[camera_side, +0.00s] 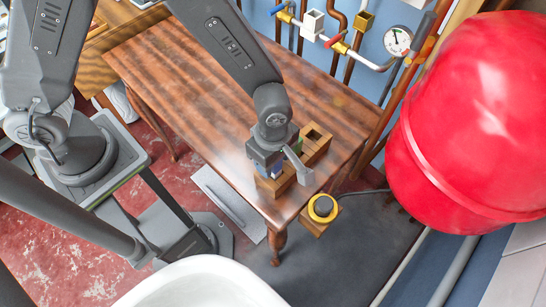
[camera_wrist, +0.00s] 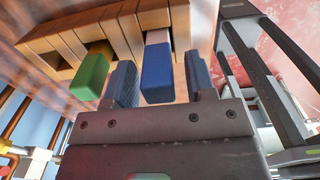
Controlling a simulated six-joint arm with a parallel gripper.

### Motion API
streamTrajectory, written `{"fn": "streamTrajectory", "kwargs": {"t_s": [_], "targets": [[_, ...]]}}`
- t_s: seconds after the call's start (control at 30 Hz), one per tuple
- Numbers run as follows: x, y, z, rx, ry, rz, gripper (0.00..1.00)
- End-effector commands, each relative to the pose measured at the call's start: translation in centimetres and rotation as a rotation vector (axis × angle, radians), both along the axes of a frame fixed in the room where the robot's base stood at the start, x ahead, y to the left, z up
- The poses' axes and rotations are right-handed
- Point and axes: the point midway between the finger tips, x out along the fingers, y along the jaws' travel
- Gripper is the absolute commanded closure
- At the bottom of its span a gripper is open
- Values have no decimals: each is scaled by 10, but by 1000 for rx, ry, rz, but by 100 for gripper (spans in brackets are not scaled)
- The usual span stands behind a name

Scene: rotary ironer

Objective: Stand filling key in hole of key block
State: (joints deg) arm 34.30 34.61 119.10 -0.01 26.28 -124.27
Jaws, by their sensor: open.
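The wooden key block (camera_side: 317,137) stands near the front right corner of the table, with a dark open hole at its far end. In the wrist view the block (camera_wrist: 68,42) shows a row of compartments. A blue-headed key (camera_wrist: 157,78) with a pale shank stands at the block between my fingers. A green-headed key (camera_wrist: 90,75) is beside it, outside the left finger. My gripper (camera_wrist: 161,76) is open around the blue head, with visible gaps. In the side view my gripper (camera_side: 283,168) is low over the block's near end and hides part of it.
The wooden table (camera_side: 190,95) is clear left of the block. A yellow ring with a dark centre (camera_side: 322,208) sits just off the table's front right corner. Pipes with a gauge (camera_side: 398,40) run behind, and a large red tank (camera_side: 465,120) stands at right.

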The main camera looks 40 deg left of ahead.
Motion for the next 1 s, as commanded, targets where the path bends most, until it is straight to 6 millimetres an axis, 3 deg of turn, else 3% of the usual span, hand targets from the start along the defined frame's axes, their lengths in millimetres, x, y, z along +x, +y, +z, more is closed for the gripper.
{"fn": "streamTrajectory", "kwargs": {"t_s": [0.6, 1.0], "targets": [[1, 0, 108, -2, -3, 0, 50], [2, 8, 130, -9, -15, -40, 50]]}}
